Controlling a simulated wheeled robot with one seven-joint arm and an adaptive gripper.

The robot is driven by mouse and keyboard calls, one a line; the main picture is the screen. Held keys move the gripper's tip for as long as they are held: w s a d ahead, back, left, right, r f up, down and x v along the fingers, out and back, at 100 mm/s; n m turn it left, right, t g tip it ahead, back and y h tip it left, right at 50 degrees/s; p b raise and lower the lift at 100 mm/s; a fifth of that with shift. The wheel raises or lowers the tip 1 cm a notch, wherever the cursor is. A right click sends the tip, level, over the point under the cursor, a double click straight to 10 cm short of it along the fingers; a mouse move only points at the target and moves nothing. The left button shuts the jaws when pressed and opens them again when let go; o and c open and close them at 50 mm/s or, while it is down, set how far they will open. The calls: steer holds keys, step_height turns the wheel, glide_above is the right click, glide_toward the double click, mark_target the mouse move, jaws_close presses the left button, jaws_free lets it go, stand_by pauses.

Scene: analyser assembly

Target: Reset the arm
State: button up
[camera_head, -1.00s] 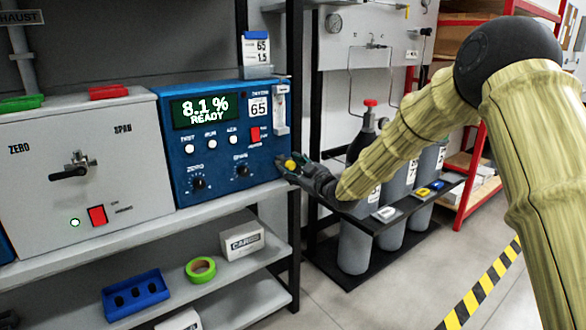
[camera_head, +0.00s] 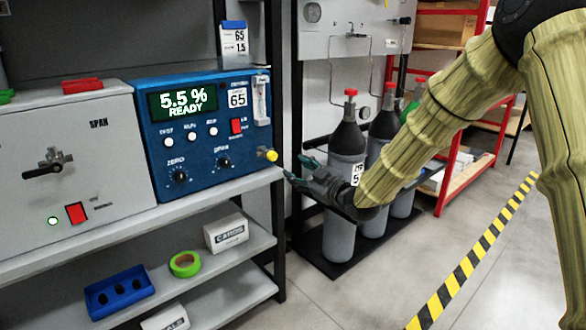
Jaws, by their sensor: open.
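My arm (camera_head: 425,130) in its yellowish sleeve reaches in from the upper right. My gripper (camera_head: 300,172) is open, with nothing seen between its fingers. It is in front of the gas cylinders and to the right of the blue analyser (camera_head: 205,140), apart from it. The analyser display (camera_head: 182,102) reads 5.5 % READY. A yellow knob (camera_head: 271,156) sticks out at the analyser's lower right corner, just left of my fingertips.
The grey box (camera_head: 70,165) stands left of the analyser on the shelf unit (camera_head: 130,235). Below are a blue tray (camera_head: 119,296), green tape (camera_head: 186,264) and a CARDS box (camera_head: 226,233). Gas cylinders (camera_head: 338,240) stand behind my gripper. Floor right of the striped tape (camera_head: 465,265) is clear.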

steer(key=shift+s+d, duration=0.1)
steer(key=s+d+f+m+g+h, duration=0.15)
steer(key=s+f, duration=0.35)
steer(key=f, duration=0.5)
steer(key=s+d+f+m+g+h, duration=0.1)
steer(key=s+d+f+m+h, duration=0.2)
steer(key=f, duration=0.8)
steer(key=s+f+m+g+h, duration=0.1)
steer(key=s+f+m+g, duration=0.1)
steer(key=s+f, duration=0.6)
steer(key=s+d+f+m+g+h, duration=0.2)
steer(key=s+d+f+g, duration=0.1)
steer(key=s+f, duration=0.65)
steer(key=s+d+f+m+g+h, duration=0.1)
steer(key=s+d+f+m+g, duration=0.15)
steer(key=s+f, duration=0.75)
steer(key=s+d+f+m+g+h, duration=0.1)
steer(key=s+d+g, duration=0.1)
steer(key=s, duration=0.9)
steer(key=s+d+f+m+g+h, duration=0.1)
steer(key=s+d+f+m+g, duration=0.15)
steer(key=s, duration=0.75)
step_height(320, 180, up, 25)
steer(key=n+p, duration=0.1)
steer(key=p, duration=2.4)
steer(key=shift+d, duration=0.15)
